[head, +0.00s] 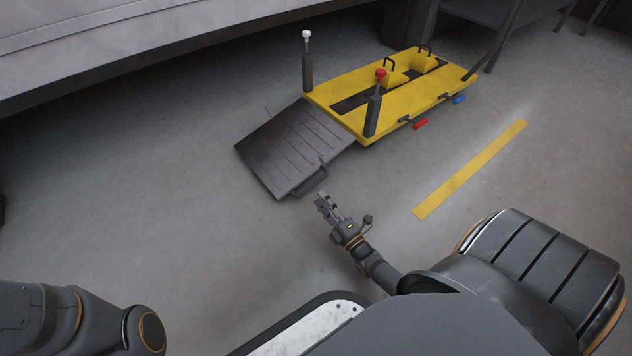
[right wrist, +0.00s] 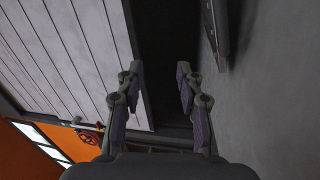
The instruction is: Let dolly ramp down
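The yellow dolly (head: 400,100) stands on the floor at the upper middle of the head view. Its dark grey ramp (head: 285,145) extends from the near left end of the deck and slopes down to the left, its outer edge at or close to the floor. A dark handle (head: 311,182) sits on the ramp's near side. My right gripper (head: 320,200) is just below and right of this handle, apart from it in the picture. In the right wrist view, its two fingers (right wrist: 156,72) are spread with nothing between them. My left gripper is out of view.
Two posts flank the deck's ramp end, one with a white knob (head: 306,34), one with a red knob (head: 380,73). Red (head: 420,124) and blue (head: 459,99) pedals stick out along the near side. A yellow floor stripe (head: 470,169) lies right. Floor left of the ramp is clear.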

